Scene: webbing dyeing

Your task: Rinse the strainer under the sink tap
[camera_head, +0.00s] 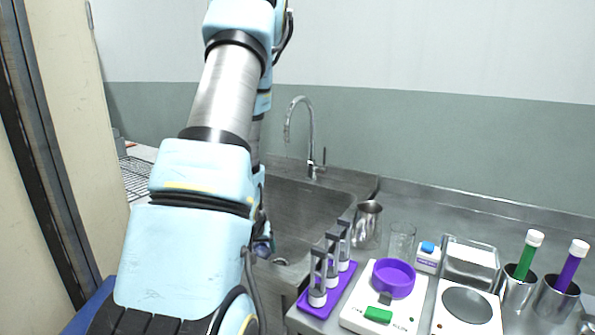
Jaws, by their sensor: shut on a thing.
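The sink (310,207) is a steel basin at the middle of the view, and its left part is hidden behind my arm. The tap (311,130) is a chrome gooseneck at the sink's back edge, with its spout curving to the left and down. I cannot see whether water runs. My arm reaches up and folds down behind itself toward the basin. A small dark bluish piece (263,246) shows low beside the arm, too small to identify. My gripper's fingers are hidden behind the arm. I cannot make out the strainer.
Right of the sink stand a steel jug (367,222), a glass beaker (401,241), a purple rack (342,287) with vials, a scale (353,318) with a purple dish (393,279), and steel cups (556,300) with capped tubes. A wire rack (135,178) lies left. A tall panel (70,130) borders the left.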

